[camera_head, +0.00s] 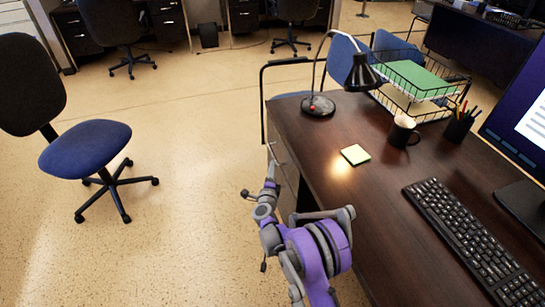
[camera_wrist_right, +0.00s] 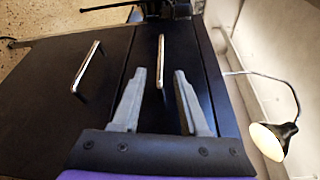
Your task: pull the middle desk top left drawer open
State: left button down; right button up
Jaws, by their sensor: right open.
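The middle desk (camera_head: 345,200) has a dark wood top, and its drawer fronts face left in the head view. In the sideways-turned wrist view, the top drawer front (camera_wrist_right: 190,50) carries a slim metal bar handle (camera_wrist_right: 161,62). The lower drawer's handle (camera_wrist_right: 87,68) lies to its left. My right gripper (camera_head: 271,176) is beside the desk's drawer side. In the wrist view, my right gripper (camera_wrist_right: 159,76) is open, with the top handle in line with the gap between its two grey fingers. I cannot tell whether they touch it. The drawer looks closed. My left gripper is not in view.
A black desk lamp (camera_head: 318,105), sticky notes (camera_head: 355,154), a mug (camera_head: 403,131), a pen cup (camera_head: 458,126), wire trays (camera_head: 415,85) and a keyboard (camera_head: 475,240) are on the desk. A blue chair (camera_head: 85,148) stands left; the floor between is clear.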

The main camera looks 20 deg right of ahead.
aim_at(273, 154)
jog(key=b+x, duration=0.1)
jog(key=x, duration=0.9)
jog(key=shift+s, duration=0.1)
grip_shut()
dwell(1.1)
